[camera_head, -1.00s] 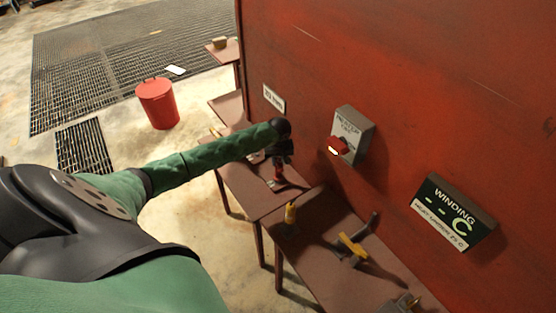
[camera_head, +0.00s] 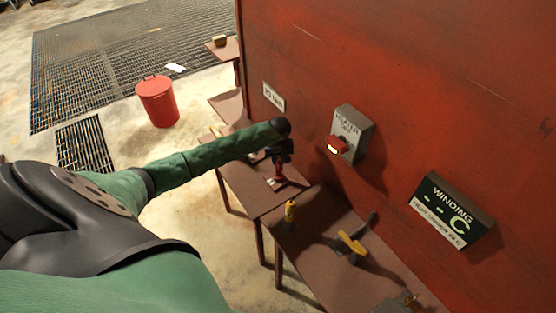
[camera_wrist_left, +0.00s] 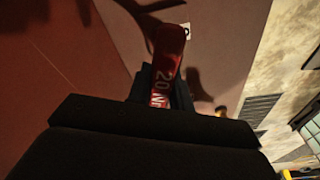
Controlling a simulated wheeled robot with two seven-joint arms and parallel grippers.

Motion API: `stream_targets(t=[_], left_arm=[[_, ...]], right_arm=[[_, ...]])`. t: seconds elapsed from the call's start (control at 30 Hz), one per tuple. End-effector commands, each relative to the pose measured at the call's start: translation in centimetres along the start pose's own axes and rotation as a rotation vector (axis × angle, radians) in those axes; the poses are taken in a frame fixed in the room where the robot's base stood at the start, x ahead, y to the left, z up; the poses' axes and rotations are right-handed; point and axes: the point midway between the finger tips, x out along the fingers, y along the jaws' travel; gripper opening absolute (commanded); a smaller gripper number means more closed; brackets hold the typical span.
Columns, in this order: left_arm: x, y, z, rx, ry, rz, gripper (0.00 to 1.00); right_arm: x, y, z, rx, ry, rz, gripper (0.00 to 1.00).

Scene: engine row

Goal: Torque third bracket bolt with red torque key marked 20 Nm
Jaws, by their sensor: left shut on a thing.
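The red torque key (camera_wrist_left: 167,68) is between the dark fingers of my left gripper (camera_wrist_left: 160,100) in the left wrist view. White lettering starting "20 N" shows on it, partly covered by the fingers. In the head view my left gripper (camera_head: 281,150) is shut on the red key (camera_head: 277,172), over a brown table beside the red wall. The key's lower end is too small to tell whether it touches anything. I cannot make out the third bracket bolt. My right gripper is not in view.
The brown table (camera_head: 236,178) adjoins another holding a yellow-handled tool (camera_head: 290,211) and a yellow and grey tool (camera_head: 351,243). The red wall (camera_head: 400,70) carries a sign (camera_head: 273,97), a heater box (camera_head: 352,135) and a winding display (camera_head: 452,210). A red bin (camera_head: 157,103) stands on the floor.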

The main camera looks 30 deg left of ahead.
Motion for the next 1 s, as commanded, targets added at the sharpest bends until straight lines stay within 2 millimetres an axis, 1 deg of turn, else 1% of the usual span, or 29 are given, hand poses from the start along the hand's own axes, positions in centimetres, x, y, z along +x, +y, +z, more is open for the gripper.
stream_targets(t=[0.2, 0.4, 0.57, 0.67, 1.0], left_arm=[[0.0, 0.0, 0.1, 0.023, -0.001, 0.002, 0.00], [0.1, 0.0, 0.1, 0.169, -0.001, 0.019, 0.00], [0.1, 0.0, 0.1, 0.164, -0.001, 0.019, 0.00], [-0.3, 0.0, 0.0, 0.164, -0.001, 0.019, 0.00], [-2.9, 0.0, -0.3, 0.163, 0.000, 0.020, 0.00]], right_arm=[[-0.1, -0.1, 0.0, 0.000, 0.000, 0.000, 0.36], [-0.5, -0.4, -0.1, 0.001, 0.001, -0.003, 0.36], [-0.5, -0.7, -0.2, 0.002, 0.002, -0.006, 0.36], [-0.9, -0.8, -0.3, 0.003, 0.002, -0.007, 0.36], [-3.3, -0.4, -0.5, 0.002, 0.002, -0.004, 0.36]])
